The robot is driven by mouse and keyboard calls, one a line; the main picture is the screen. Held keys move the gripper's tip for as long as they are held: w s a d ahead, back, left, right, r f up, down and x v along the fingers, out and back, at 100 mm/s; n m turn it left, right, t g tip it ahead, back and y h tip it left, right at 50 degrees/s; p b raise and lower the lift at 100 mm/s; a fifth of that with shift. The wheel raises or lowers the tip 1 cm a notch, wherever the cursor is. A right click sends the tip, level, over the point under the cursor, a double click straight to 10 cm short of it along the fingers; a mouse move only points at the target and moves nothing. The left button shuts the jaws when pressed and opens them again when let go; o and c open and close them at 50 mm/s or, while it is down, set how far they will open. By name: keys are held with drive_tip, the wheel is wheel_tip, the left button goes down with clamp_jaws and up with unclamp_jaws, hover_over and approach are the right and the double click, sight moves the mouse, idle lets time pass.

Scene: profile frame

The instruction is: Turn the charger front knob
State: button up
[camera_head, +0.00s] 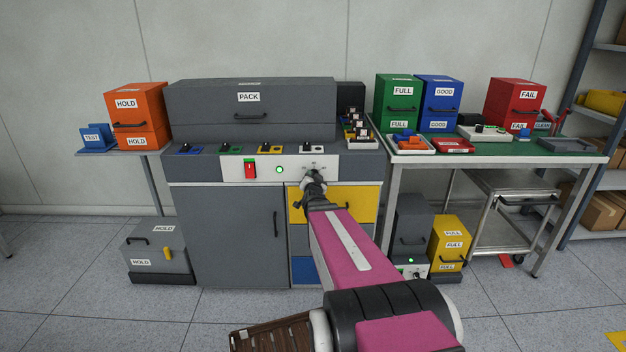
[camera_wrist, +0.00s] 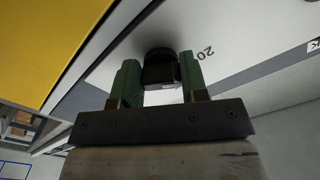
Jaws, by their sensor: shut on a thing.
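The black knob (camera_wrist: 160,68) stands out from a white front panel in the wrist view, with the printed number 20 beside it. My gripper (camera_wrist: 160,76) has its two green fingers on either side of the knob and is shut on it. In the head view my gripper (camera_head: 314,180) reaches the right part of the white panel (camera_head: 225,168) on the grey bench front, and it hides the knob there. The knob's pointer direction cannot be told.
A red switch (camera_head: 250,169) and a green lamp (camera_head: 279,170) are left of my gripper on the panel. A yellow drawer (camera_head: 355,204) lies just below. Another small white unit with a green lamp (camera_head: 411,261) stands on the floor at the right. The grey PACK box (camera_head: 290,105) sits above.

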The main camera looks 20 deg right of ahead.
drive_tip(key=shift+s, duration=0.1)
idle(0.4)
drive_tip(key=o, duration=0.9)
drive_tip(key=v, duration=1)
drive_tip(key=shift+s+a, duration=0.15)
drive_tip(key=shift+s, duration=0.2)
